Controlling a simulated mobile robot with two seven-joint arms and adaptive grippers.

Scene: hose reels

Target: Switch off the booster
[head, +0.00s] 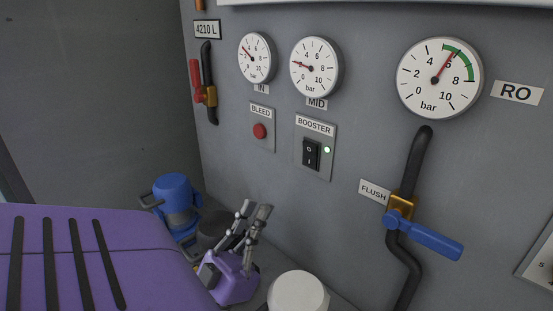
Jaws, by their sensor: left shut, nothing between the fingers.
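The BOOSTER plate (316,171) is on the grey wall panel at the middle of the head view. It carries a black rocker switch (311,154) marked 0 at the top and I at the bottom. My left gripper (256,209) is purple with grey fingers. It is below and left of the switch, apart from it, with its fingers pointing up. The fingers are shut and empty. My right gripper is not in view.
A red BLEED button (260,131) is left of the booster plate. Above are the IN gauge (254,58) and MID gauge (316,67). A blue-handled FLUSH valve (424,233) sticks out at right. A blue device (176,205) stands at lower left.

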